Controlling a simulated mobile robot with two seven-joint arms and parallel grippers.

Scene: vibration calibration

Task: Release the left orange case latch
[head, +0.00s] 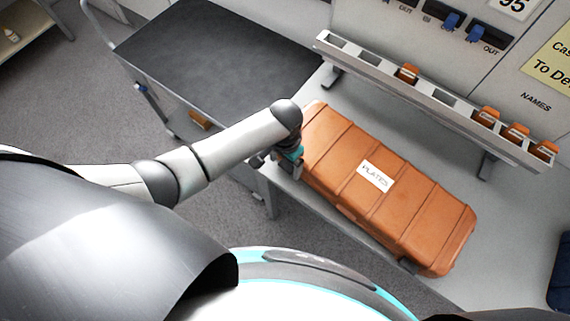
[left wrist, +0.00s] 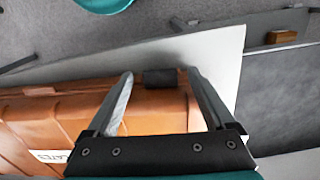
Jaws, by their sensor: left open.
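The orange case (head: 390,190) with a "PLATES" label lies closed on the light bench, and part of it shows in the left wrist view (left wrist: 60,115). My left gripper (head: 291,168) is at the left end of the case's front side. In the left wrist view my left gripper (left wrist: 160,78) is open, with its fingers apart on both sides of a dark latch (left wrist: 160,77) at the case's edge. I cannot tell whether the fingers touch it. The head view hides this latch behind my gripper. A second dark latch (head: 408,265) shows at the case's right front. My right gripper is not in view.
A metal rack (head: 420,97) with several orange pieces stands behind the case. A cart with a dark top (head: 220,55) stands to the left. The bench's front edge runs close along the case. A dark blue object (head: 560,275) sits at the far right.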

